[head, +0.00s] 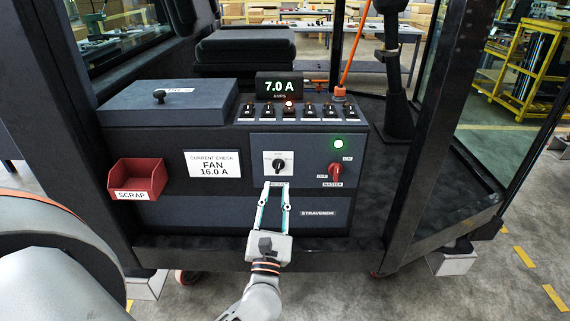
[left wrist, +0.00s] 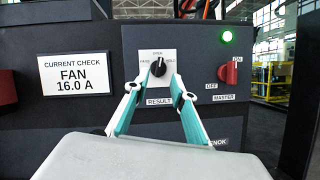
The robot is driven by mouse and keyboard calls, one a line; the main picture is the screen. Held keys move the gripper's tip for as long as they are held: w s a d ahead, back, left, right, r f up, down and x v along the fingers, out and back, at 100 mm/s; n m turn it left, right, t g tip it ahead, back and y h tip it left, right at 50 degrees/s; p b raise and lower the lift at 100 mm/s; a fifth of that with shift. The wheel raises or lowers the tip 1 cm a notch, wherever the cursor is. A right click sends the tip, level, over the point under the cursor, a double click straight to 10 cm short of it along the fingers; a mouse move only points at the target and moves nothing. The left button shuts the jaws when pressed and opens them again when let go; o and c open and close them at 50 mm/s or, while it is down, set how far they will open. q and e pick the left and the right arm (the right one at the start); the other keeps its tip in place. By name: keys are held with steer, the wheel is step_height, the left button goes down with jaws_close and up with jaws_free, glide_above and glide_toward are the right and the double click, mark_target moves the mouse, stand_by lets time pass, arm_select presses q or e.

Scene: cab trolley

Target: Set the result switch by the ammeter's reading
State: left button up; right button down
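My left gripper (head: 275,186) is open and empty in front of the switch. In the left wrist view its fingertips (left wrist: 162,78) appear either side of the knob; contact cannot be told. My right gripper is out of view.
The red master switch (head: 335,173) is right of the result switch, below a lit green lamp (head: 338,143). A red scrap bin (head: 138,178) hangs at left. A dark cab post (head: 412,150) stands at right.

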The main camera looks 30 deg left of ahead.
mark_target(278, 168)
arm_select(q)
steer(key=p+x, duration=0.1)
steer(key=x, duration=0.6)
steer(key=shift+a, duration=0.1)
jaws_close()
